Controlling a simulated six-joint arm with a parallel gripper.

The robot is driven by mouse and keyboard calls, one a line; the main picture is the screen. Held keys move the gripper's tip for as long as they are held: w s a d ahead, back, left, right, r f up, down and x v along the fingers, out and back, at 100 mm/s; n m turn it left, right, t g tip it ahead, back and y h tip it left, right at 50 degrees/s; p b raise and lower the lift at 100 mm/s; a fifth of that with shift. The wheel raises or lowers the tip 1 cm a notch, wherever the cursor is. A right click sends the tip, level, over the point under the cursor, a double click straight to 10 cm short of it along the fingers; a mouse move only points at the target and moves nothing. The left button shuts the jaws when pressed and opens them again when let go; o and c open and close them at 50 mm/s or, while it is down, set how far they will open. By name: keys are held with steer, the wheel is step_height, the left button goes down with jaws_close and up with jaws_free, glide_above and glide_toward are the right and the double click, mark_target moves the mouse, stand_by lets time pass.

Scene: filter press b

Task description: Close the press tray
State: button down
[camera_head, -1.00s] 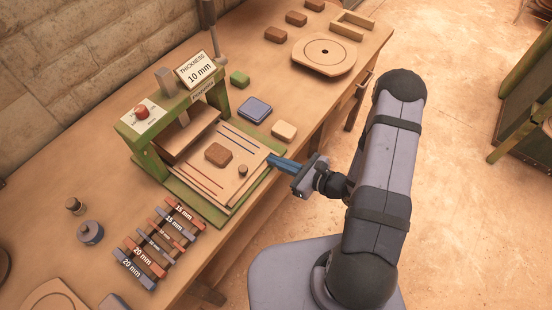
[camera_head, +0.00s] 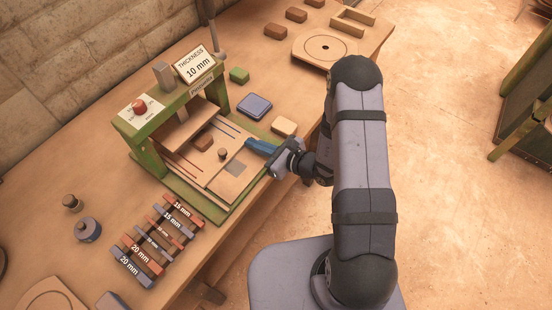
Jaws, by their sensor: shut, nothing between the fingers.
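The green press (camera_head: 150,130) stands on the bench with a "THICKNESS 10 mm" sign (camera_head: 193,65) on top. Its flat tan tray (camera_head: 226,186) sits partly under the press frame, its front part still showing outside. A brown block (camera_head: 203,141) lies on the tray close to the press opening. A small dark knob (camera_head: 222,153) stands on the tray in front of the block. My gripper (camera_head: 249,146) is shut and empty, its blue fingers at the tray's right side by the knob. Whether the fingers touch the tray or knob I cannot tell.
Several red and grey spacer bars (camera_head: 155,245) lie left of the tray. A blue-grey pad (camera_head: 254,106), a tan block (camera_head: 283,127) and a green block (camera_head: 239,75) lie right of the press. The round board (camera_head: 324,47) is farther back.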

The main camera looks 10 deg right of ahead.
mark_target(234, 135)
steer(key=w+a+b, duration=0.1)
steer(key=w+a, duration=0.3)
steer(key=shift+a+f, duration=0.1)
steer(key=shift+a, duration=0.05)
steer(key=shift+w+a, duration=0.2)
steer(key=shift+w, duration=0.05)
steer(key=shift+r, duration=0.3)
steer(key=shift+s+d, duration=0.15)
steer(key=shift+d, duration=0.05)
steer(key=b+v, duration=0.1)
steer(key=v, duration=0.3)
steer(key=f+v, duration=0.1)
steer(key=v, duration=0.3)
steer(key=b+v, duration=0.1)
steer(key=v, duration=0.3)
steer(key=shift+s+d+f+b, duration=0.1)
steer(key=shift+d+f+b, duration=0.1)
steer(key=shift+f+b, duration=0.1)
steer(key=shift+v, duration=0.75)
steer(key=shift+a+r, duration=0.1)
